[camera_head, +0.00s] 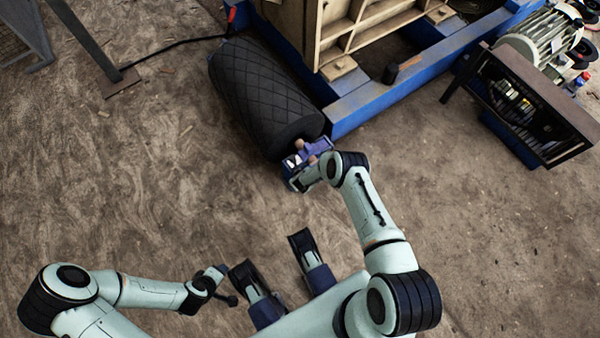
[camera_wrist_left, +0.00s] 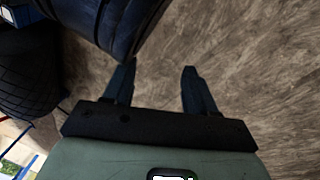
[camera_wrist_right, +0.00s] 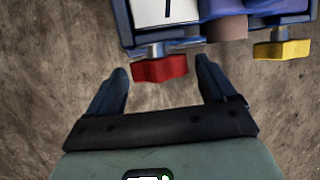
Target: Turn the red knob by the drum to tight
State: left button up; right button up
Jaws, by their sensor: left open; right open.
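The red knob (camera_wrist_right: 160,68) sits on a metal stem below a blue and white block (camera_wrist_right: 165,12) in the right wrist view. My right gripper (camera_wrist_right: 161,72) is open. Its fingertips lie left and right of the knob in the picture, with a gap on each side; I cannot tell how far apart in depth. In the head view the right gripper hides the knob at the near end of the black quilted drum (camera_head: 262,88). My left gripper (camera_wrist_left: 155,68) is open and empty over bare floor; in the head view it is low on the left (camera_head: 226,285).
A yellow knob (camera_wrist_right: 282,49) is right of the red one, beside a purple part (camera_wrist_right: 222,8). A blue frame (camera_head: 385,98) runs along the drum. A dark bench (camera_head: 525,105) and a motor (camera_head: 545,35) stand at the right. The brown floor at left is mostly clear.

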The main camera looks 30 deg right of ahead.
jog(key=shift+w+d+f, duration=0.1)
jog(key=shift+w+f, duration=0.15)
jog(key=shift+f, duration=0.3)
pick_arm(q)
jog(key=shift+s+a+f+g, duration=0.1)
jog(key=shift+s+f+g, duration=0.3)
jog(key=shift+s+f, duration=0.4)
jog(key=shift+s+r, duration=0.1)
pick_arm(e)
jog(key=c, duration=1)
jog(key=shift+o, duration=0.2)
jog(key=shift+d+b, duration=0.15)
jog(key=shift+b, duration=0.2)
pick_arm(q)
jog(key=shift+s+f, duration=0.25)
jog(key=shift+s, duration=0.05)
pick_arm(e)
jog(key=shift+y, duration=0.7)
jog(key=o, duration=1)
jog(key=shift+c, duration=0.2)
